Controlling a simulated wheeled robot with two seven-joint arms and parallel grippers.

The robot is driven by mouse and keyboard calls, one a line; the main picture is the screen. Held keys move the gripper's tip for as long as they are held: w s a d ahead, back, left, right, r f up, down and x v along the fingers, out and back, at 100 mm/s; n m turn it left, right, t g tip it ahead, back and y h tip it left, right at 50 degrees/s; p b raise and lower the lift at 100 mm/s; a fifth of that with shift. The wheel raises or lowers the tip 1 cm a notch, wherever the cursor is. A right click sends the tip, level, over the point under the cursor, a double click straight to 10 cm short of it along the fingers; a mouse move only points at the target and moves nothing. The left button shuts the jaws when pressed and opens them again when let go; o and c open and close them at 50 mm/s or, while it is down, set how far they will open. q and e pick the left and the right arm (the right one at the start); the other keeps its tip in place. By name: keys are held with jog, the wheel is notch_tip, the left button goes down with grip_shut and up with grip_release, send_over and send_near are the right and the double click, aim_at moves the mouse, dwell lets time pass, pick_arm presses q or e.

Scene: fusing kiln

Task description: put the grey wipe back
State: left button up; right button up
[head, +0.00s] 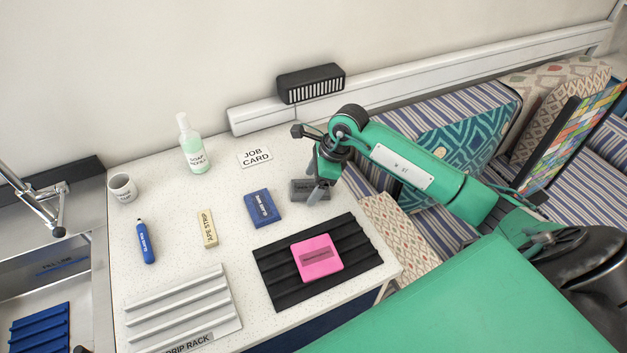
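A dark grey block with a faint label, which I take as the grey wipe (299,188), lies on the white speckled counter right of the blue block. My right gripper (318,194) reaches down over its right part, and a pale finger hides some of it. I cannot tell whether the fingers touch it or have closed on it. My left gripper is not in view.
The counter (175,220) also holds a blue block (262,208), a tape strip (208,229), a blue marker-like tool (146,242), a mug (122,188), a soap bottle (193,148) and a job card (255,156). A pink block (317,257) sits on a black ribbed mat (274,279). A white drip rack (180,312) stands front left.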

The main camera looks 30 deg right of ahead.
jog(key=shift+r, duration=0.1)
jog(key=shift+d+r, duration=0.1)
jog(key=shift+r, duration=0.15)
jog(key=b+v, duration=0.2)
jog(key=v, duration=0.9)
jog(key=shift+r, duration=0.25)
jog(key=shift+d, duration=0.15)
